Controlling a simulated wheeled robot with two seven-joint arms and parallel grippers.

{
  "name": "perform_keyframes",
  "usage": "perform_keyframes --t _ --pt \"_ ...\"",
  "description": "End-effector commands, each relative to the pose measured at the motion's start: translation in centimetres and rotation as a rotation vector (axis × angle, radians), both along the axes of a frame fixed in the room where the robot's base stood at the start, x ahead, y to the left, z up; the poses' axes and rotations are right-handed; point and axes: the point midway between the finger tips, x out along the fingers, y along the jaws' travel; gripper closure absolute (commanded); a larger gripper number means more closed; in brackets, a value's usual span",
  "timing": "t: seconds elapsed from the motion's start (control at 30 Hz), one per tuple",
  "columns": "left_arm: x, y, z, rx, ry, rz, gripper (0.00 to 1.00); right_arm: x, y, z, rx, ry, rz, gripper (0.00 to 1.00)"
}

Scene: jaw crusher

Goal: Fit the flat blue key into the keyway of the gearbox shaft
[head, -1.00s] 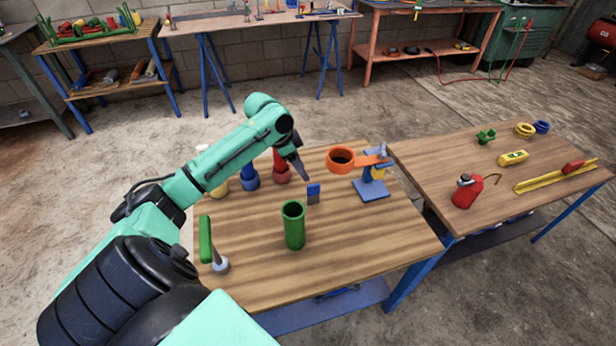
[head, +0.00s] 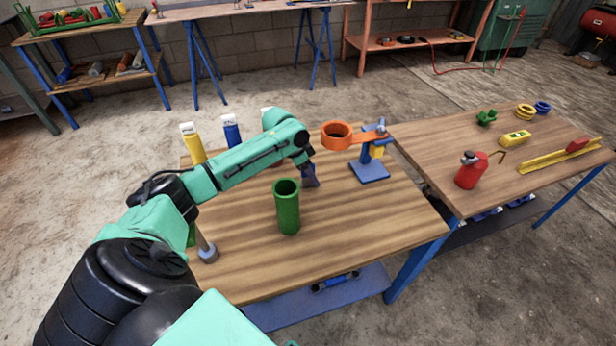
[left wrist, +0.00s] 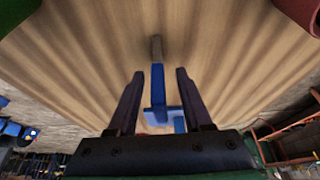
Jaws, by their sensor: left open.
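The flat blue key (left wrist: 158,88) shows in the left wrist view between the two dark fingers of my open left gripper (left wrist: 158,75). A gap shows on each side, and a grey-brown strip lies at its far end. In the head view my left gripper (head: 310,180) points down over the wooden table behind the green tube (head: 287,207). The key cannot be told apart from the fingers there. I cannot clearly pick out the gearbox shaft or its keyway. My right gripper is not in view.
An orange ring (head: 337,135) on a blue stand (head: 370,170) is close right of my left gripper. Yellow (head: 193,146) and blue (head: 231,131) bottles stand at the back left. A second table (head: 470,140) on the right holds a red oil can (head: 470,171).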

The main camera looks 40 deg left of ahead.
Motion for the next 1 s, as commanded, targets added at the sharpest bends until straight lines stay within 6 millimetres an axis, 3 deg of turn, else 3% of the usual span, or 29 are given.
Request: perform_keyframes --t 0.2,0.33,1.0 --pt "0.09 -0.07 -0.22 0.0 0.0 -0.001 0.5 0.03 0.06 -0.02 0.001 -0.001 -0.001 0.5" --pt "0.07 -0.06 -0.21 0.0 0.0 -0.001 1.0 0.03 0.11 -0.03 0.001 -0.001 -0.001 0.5" --pt "0.05 -0.06 -0.22 0.001 0.001 0.0 1.0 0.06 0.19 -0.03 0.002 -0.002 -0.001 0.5"
